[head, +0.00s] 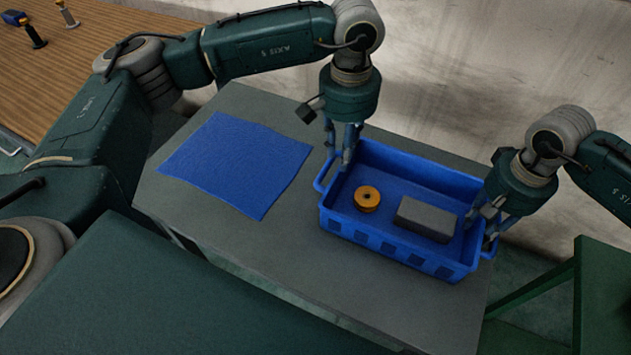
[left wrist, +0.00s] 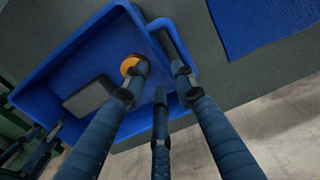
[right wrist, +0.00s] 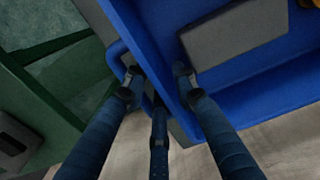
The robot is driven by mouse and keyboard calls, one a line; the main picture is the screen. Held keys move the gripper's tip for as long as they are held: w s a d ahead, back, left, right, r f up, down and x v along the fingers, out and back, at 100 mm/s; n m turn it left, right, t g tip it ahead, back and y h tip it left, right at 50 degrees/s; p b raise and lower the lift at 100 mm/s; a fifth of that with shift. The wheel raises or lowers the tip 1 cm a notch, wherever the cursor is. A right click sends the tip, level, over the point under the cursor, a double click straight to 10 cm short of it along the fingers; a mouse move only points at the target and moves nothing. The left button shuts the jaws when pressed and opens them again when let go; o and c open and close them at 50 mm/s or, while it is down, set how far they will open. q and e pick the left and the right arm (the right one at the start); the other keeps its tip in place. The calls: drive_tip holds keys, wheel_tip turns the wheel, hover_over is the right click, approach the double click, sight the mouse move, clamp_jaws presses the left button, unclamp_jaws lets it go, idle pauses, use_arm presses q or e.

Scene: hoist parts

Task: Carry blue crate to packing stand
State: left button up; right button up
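The blue crate (head: 400,249) stands on the grey table (head: 240,245), holding an orange ring-shaped part (head: 367,198) and a grey block (head: 425,218). My left gripper (head: 345,150) is at its left end. In the left wrist view, its spread fingers (left wrist: 158,82) straddle the end wall and handle (left wrist: 172,38). My right gripper (head: 488,215) is at the right end. In the right wrist view, its fingers (right wrist: 157,80) are apart, one inside the crate and one by the outer handle. Firm contact cannot be seen. Which surface is the packing stand is not clear.
A blue mat (head: 240,160) lies on the table left of the crate. A green stand (head: 605,290) is at the right, beyond a gap. A wooden table (head: 100,60) with small parts is at the upper left. A stained wall (head: 440,60) rises behind.

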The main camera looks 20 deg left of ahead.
drive_tip(key=shift+r, duration=0.35)
use_arm(q)
wheel_tip(320, 180, up, 6)
drive_tip(key=shift+r, duration=0.2)
use_arm(e)
wheel_tip(320, 180, up, 11)
drive_tip(key=shift+r, duration=0.15)
